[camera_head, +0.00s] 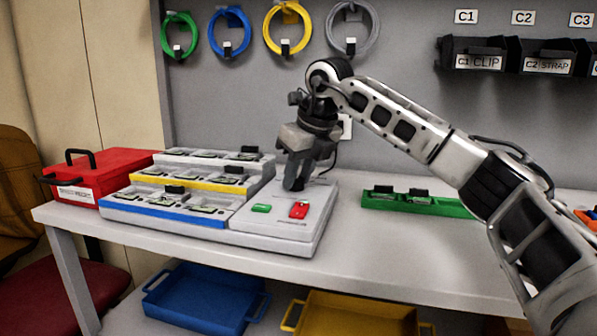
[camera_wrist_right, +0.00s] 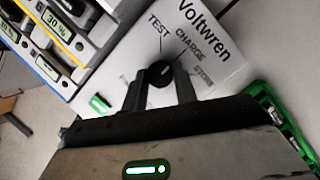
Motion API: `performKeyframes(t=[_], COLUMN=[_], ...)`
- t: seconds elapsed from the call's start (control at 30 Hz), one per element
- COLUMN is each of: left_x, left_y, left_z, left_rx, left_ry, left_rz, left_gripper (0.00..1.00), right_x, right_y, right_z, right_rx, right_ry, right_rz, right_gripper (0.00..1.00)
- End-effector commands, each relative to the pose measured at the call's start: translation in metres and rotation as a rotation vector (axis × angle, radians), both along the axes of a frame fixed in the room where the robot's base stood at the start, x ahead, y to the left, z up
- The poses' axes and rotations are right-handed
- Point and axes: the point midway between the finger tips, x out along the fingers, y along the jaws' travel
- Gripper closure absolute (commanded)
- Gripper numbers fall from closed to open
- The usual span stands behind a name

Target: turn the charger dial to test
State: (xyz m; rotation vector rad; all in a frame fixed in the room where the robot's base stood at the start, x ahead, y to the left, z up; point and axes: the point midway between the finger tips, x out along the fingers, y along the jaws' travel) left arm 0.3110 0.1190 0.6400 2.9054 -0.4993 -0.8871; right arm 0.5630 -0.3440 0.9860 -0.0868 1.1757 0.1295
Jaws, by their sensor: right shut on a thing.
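The charger (camera_head: 285,230) is a light grey unit on the bench, with a green button (camera_head: 261,208) and a red switch (camera_head: 299,210) on its front panel. Its black round dial (camera_wrist_right: 161,73) shows in the wrist view, near the printed words TEST, CHARGE and STORE. A small pale mark shows on the dial; I cannot tell exactly which word it points to. My right gripper (camera_head: 295,184) points down over the charger and hides the dial in the head view. In the wrist view its two fingers (camera_wrist_right: 160,82) are shut on the dial from both sides. My left gripper is not in view.
Left of the charger are stepped racks (camera_head: 180,205) with blue and yellow edges holding several packs, then a red case (camera_head: 95,178). A green tray (camera_head: 415,203) lies to the right. Blue (camera_head: 205,303) and yellow (camera_head: 350,318) bins are below the bench. Cable coils hang behind.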

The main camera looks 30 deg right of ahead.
Motion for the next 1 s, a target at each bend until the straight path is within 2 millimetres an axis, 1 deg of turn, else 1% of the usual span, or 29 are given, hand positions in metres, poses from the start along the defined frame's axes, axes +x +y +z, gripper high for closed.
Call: performKeyframes(t=[0.03,0.17,0.3,0.7,1.0], left_x=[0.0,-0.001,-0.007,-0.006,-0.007], left_y=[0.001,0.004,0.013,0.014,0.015], left_z=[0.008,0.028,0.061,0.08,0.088], left_rx=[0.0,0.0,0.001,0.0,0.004], left_ry=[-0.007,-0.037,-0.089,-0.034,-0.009], left_rz=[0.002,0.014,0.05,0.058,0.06], left_gripper=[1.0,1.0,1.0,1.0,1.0], right_x=[0.0,0.0,0.0,0.001,0.003], right_y=[0.0,-0.001,-0.002,-0.003,-0.004], right_z=[0.003,0.004,0.005,0.006,0.003], right_rx=[0.0,0.002,0.002,0.004,0.002], right_ry=[0.002,0.003,0.004,0.003,0.0], right_rz=[0.017,0.082,0.185,0.52,0.697], right_gripper=[0.94,0.94,0.94,0.94,0.94])
